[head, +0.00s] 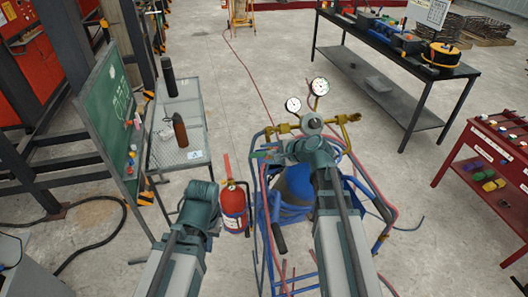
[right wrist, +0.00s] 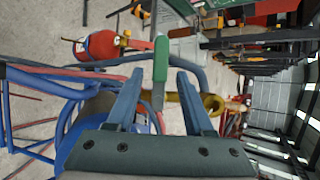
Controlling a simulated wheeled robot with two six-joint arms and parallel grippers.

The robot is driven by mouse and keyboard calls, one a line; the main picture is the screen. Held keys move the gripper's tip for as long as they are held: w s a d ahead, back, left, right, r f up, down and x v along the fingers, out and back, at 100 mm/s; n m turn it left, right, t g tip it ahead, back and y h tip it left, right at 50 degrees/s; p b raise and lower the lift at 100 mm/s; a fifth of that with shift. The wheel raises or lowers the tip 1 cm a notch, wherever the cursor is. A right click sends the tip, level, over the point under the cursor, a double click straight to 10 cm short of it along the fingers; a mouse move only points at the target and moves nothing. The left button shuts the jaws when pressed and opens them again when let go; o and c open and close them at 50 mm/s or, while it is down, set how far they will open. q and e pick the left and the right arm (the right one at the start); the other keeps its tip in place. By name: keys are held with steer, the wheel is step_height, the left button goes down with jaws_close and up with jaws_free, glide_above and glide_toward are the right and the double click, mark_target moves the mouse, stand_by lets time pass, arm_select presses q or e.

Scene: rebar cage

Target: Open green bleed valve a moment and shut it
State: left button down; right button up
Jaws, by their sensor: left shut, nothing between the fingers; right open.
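The green valve lever (right wrist: 161,58) shows in the right wrist view, standing up between the two fingers of my right gripper (right wrist: 160,76). The fingers are apart, and I see gaps beside the lever. A brass fitting (right wrist: 211,103) lies just right of it, partly behind a finger. In the head view, the green lever (head: 265,154) sits left of my right gripper (head: 288,152), above the blue cylinder cart (head: 262,215); my wrist hides part of the valve. My left gripper (head: 202,190) is empty and shut, left of the fire extinguisher, its fingertips hard to make out.
Two pressure gauges (head: 320,86) and brass regulators (head: 349,118) stand just beyond my right wrist. Red and blue hoses loop around the cart. A red fire extinguisher (head: 234,206) stands between my arms. A mesh table (head: 198,120) and a green board (head: 106,104) are at left.

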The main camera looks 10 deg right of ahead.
arm_select(q)
step_height(320, 180, up, 7)
steer(key=p, duration=0.5)
steer(key=shift+f+p, duration=0.2)
steer(key=shift+p, duration=0.1)
arm_select(e)
steer(key=v, duration=1.1)
steer(key=shift+s+r, duration=0.2)
steer(key=shift+s, duration=0.1)
steer(key=shift+d, duration=0.1)
arm_select(q)
step_height(320, 180, down, 13)
steer(key=b, duration=1.2)
steer(key=shift+r+b, duration=0.2)
steer(key=shift+b, duration=0.1)
arm_select(e)
steer(key=s+a+f+n+g+h, duration=0.4)
steer(key=s+a+f+n, duration=0.4)
steer(key=f, duration=0.3)
steer(key=s+a+f+n+g+h, duration=0.4)
steer(key=s+a+f+n, duration=0.4)
steer(key=f+n, duration=0.3)
steer(key=shift+a+g, duration=0.45)
steer(key=shift+g, duration=0.25)
